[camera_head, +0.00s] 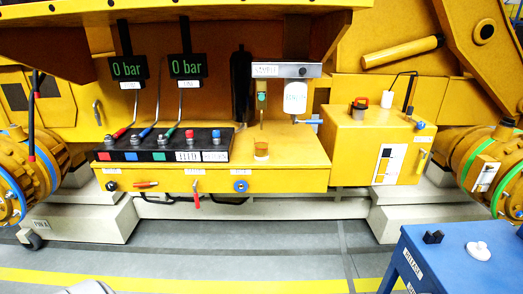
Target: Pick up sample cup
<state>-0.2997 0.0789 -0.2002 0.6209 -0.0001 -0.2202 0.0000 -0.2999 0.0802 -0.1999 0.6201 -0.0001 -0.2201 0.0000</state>
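A small sample cup (261,151), clear with an orange-amber tint, stands upright on the yellow bench (300,148). It is just right of the black panel with hose fittings. Neither of my grippers shows in the view. Nothing is seen touching the cup.
The black panel (165,155) carries several fittings and hoses under two "0 bar" displays. A white canister (295,97) hangs right of the spout. A yellow box (375,145) stands right of the bench. A blue table (460,260) holds small black and white objects.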

